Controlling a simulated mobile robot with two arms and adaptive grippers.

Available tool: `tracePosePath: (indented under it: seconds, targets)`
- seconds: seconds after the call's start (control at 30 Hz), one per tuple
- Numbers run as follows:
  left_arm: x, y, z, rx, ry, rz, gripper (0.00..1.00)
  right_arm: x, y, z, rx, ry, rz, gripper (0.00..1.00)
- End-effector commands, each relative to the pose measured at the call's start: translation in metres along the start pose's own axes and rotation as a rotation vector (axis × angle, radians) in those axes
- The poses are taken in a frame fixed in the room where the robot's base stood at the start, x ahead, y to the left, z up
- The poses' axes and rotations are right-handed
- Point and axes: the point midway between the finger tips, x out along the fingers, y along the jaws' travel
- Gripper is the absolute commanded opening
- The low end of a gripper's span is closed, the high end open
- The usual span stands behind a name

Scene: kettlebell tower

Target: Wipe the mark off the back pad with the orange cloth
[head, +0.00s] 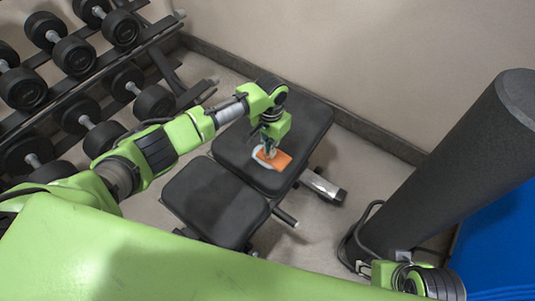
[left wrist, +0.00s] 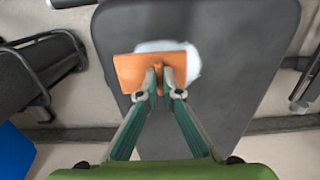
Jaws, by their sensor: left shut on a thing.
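The back pad (head: 308,124) is the long black pad of a bench, and it also shows in the left wrist view (left wrist: 240,100). A white mark (head: 257,155) lies on it, partly covered by the orange cloth (head: 281,161). In the left wrist view the mark (left wrist: 193,62) shows along the far side and right end of the cloth (left wrist: 130,72). My right gripper is out of sight.
The bench's seat pad (head: 215,202) is in front of the back pad. A rack with several dumbbells (head: 74,56) stands at the left. A dark punching bag (head: 455,165) stands at the right beside a blue mat (head: 505,245). The wall (head: 350,60) is behind the bench.

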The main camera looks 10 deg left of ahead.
Motion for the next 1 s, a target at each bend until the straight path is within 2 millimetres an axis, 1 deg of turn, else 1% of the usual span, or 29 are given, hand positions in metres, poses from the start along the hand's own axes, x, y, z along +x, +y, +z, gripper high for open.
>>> tracePosePath:
  seconds: [0.27, 0.37, 0.6, 0.7, 0.8, 1.0]
  targets:
    - [0.002, 0.001, 0.002, 0.001, -0.004, 0.003, 0.00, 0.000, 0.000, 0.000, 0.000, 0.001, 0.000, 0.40]
    - [0.002, -0.006, 0.002, 0.000, -0.005, 0.003, 0.00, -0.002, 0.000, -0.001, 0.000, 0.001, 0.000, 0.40]
    - [0.001, -0.032, 0.002, -0.002, -0.006, 0.000, 0.00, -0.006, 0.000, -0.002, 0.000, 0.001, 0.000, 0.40]
    - [0.001, -0.040, 0.002, -0.001, -0.005, 0.000, 0.00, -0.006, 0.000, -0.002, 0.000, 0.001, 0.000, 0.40]
    - [0.001, -0.043, 0.002, -0.001, -0.005, -0.001, 0.00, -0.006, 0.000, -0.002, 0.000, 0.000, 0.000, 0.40]
    - [0.001, -0.044, 0.002, -0.001, -0.004, -0.001, 0.00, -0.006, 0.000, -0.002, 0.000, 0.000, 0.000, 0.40]
